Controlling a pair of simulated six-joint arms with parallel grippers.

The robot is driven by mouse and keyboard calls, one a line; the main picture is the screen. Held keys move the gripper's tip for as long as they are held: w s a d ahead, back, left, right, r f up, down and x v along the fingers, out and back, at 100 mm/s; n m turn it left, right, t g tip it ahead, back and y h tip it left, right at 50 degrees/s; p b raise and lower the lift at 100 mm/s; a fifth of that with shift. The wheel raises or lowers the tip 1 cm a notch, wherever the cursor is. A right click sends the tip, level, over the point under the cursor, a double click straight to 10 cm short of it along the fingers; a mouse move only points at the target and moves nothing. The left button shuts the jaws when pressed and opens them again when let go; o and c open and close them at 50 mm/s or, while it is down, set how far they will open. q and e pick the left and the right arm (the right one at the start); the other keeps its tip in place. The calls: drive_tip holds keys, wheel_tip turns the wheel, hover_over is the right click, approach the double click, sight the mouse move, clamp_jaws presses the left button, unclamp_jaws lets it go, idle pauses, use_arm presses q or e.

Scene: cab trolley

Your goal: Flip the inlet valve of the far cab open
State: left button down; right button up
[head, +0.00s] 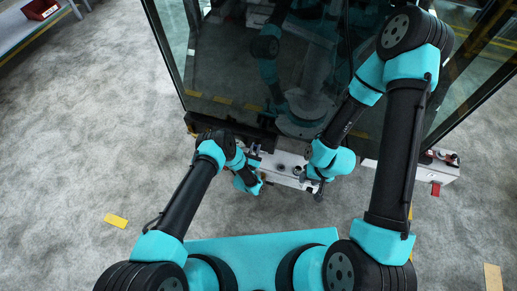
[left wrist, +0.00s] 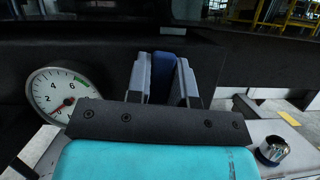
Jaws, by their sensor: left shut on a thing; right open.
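The glass-walled cab (head: 270,60) fills the upper middle of the head view. A pale valve panel (head: 280,170) runs along its near lower edge. My left gripper (head: 254,151) is at the left part of this panel. In the left wrist view its fingers (left wrist: 163,82) are closed on a blue handle (left wrist: 163,72), which stands upright between them. I take it for the valve lever; its base is hidden behind the gripper body. My right gripper (head: 318,190) is open at the panel's right end, with nothing seen in it.
A white dial gauge (left wrist: 60,93) is close left of the left gripper. A chrome knob with a blue band (left wrist: 272,150) is at right.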

use_arm(q)
drive_tip(key=shift+w+a+n+t+y, duration=0.15)
drive_tip(key=shift+n+y, duration=0.1)
drive_tip(key=shift+n, duration=0.25)
drive_tip(key=shift+a+n+t+y, duration=0.15)
drive_tip(key=shift+n+y, duration=0.1)
drive_tip(key=shift+n, duration=0.25)
drive_tip(key=c, duration=1)
unclamp_jaws()
